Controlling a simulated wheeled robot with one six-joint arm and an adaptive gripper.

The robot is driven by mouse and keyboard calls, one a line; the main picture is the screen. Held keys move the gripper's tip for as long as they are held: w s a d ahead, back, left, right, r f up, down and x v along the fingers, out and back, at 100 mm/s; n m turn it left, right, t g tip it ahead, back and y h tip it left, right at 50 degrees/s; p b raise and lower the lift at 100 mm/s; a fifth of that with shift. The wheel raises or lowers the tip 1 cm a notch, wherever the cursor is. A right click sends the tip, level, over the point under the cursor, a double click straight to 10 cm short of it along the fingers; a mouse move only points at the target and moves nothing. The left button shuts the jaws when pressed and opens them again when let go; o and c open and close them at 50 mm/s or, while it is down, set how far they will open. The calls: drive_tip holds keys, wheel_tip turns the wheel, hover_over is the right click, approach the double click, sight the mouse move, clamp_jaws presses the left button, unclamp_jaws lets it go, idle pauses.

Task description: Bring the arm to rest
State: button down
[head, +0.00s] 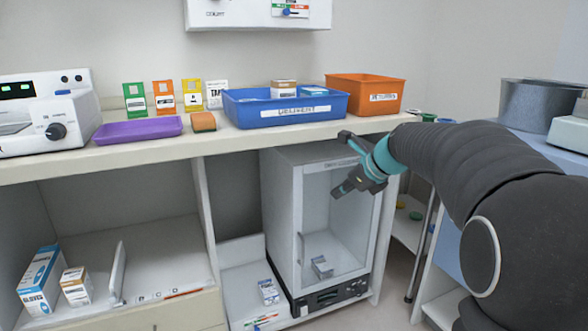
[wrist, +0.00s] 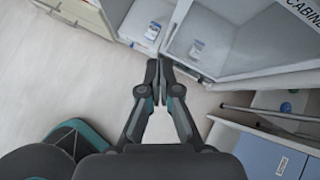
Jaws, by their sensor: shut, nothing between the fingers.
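My gripper (head: 345,190) is in front of the white glass-fronted cabinet below the counter, at the upper right of its door in the head view. My dark arm reaches in from the right, with a teal band near the wrist. In the wrist view my gripper (wrist: 158,70) has its fingertips together with nothing between them. The floor and the cabinet's front lie beyond the fingertips there. I cannot tell the exact gap between the gripper and the door.
The counter (head: 150,152) holds a blue bin (head: 240,112), an orange bin (head: 365,90) and a purple tray (head: 137,131). The cabinet (head: 285,215) stands under it, with a small box inside. A blue-topped cart (head: 550,150) is at right. Open floor (wrist: 60,90) shows in the wrist view.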

drive_tip(key=s+d+f+n+g+h, duration=0.1)
drive_tip(key=s+f+n, duration=0.3)
drive_tip(key=s+n, duration=0.25)
drive_tip(key=s+f+n+g+h, duration=0.2)
drive_tip(key=s+f+n, duration=0.2)
drive_tip(key=s+n, duration=0.3)
drive_tip(key=s+a+n+t+h+p, duration=0.1)
drive_tip(key=s+a+n+h, duration=0.1)
drive_tip(key=s+n, duration=1)
drive_tip(key=s, duration=0.9)
drive_tip(key=shift+a+n, duration=0.25)
drive_tip(key=shift+n, duration=0.1)
